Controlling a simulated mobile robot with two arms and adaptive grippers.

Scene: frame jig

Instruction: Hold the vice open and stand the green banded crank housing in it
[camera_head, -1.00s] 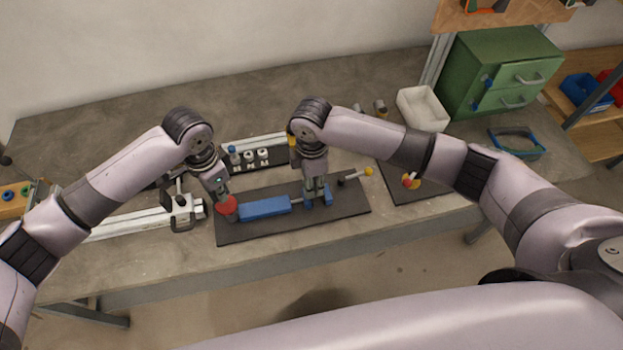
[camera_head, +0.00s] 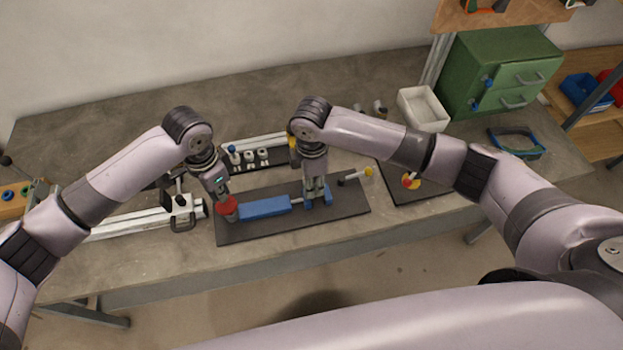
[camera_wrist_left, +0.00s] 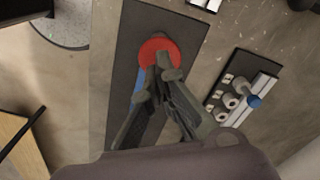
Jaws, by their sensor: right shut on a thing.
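The vice has a long blue body (camera_head: 264,208) and a blue jaw (camera_head: 326,194) at its right end, on a dark mat. A rod shows between them. A round red knob (camera_head: 227,208) is at its left end; it also shows in the left wrist view (camera_wrist_left: 156,48). My left gripper (camera_head: 224,199) is at the red knob, fingertips close together against it. My right gripper (camera_head: 316,188) points down over the blue jaw, shut on the greenish crank housing (camera_head: 314,194). The fingers hide most of the housing, and I cannot tell if it touches the vice floor.
A black rack (camera_head: 250,158) with several white and blue-topped parts stands behind the vice. A white-railed fixture (camera_head: 145,222) lies left. A yellow-ended handle (camera_head: 367,172), a second dark mat, a white bin (camera_head: 422,109) and a green cabinet (camera_head: 500,70) are right. The back left of the table is clear.

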